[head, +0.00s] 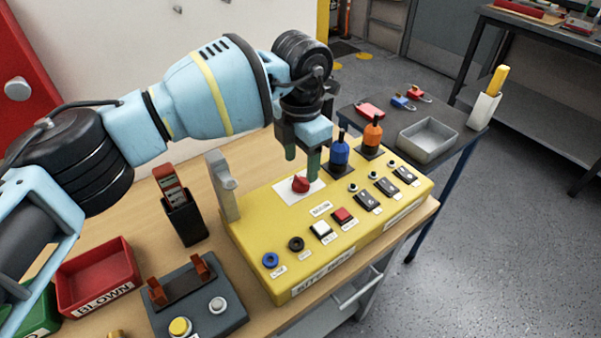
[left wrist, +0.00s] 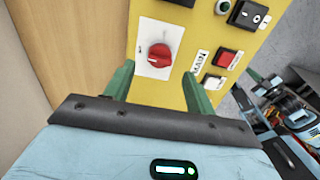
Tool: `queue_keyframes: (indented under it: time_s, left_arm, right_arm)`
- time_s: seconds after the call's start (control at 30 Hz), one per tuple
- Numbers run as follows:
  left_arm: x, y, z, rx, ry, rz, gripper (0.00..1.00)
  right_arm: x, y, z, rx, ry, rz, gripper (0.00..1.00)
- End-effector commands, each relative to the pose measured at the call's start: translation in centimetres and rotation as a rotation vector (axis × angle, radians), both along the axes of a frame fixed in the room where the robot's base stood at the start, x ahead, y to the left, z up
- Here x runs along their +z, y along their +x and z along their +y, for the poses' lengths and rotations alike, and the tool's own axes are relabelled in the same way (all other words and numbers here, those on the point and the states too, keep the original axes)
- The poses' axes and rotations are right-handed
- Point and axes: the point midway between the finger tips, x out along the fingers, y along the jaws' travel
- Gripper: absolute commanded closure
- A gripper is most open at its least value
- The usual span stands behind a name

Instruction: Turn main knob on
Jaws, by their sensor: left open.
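The main knob (head: 300,184) is a red rotary knob on a white plate, on top of the yellow box (head: 265,222). It also shows in the left wrist view (left wrist: 158,55), where a pale mark lies across its face. My left gripper (head: 303,166) is above the box, with its green fingers pointing down close to the knob. In the left wrist view the left gripper (left wrist: 157,80) is open, its fingers apart, with the knob lying ahead between their lines. I cannot tell any contact with the knob. My right gripper is not in view.
A grey lever (head: 222,185) stands at the box's left end. Blue (head: 339,152) and orange (head: 372,134) plugs stand behind the knob, with switches and buttons along the front. A red bin (head: 97,278) and a grey button unit (head: 195,305) sit at the left on the table.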

Motion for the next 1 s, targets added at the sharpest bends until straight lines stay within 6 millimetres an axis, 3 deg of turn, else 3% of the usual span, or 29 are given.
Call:
queue_keyframes:
  time_s: [0.3, 0.67, 1.0]
  left_arm:
    - [-3.9, 0.0, 0.0, 0.001, -0.001, -0.001, 0.45]
    - [-4.5, 0.0, 0.0, 0.000, -0.001, -0.002, 0.45]
    - [-4.5, 0.0, 0.0, 0.000, -0.001, -0.002, 0.87]
  right_arm:
    - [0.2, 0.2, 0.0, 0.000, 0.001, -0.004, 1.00]
    - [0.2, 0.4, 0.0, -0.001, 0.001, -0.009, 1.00]
    - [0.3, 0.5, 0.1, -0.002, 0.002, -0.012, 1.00]
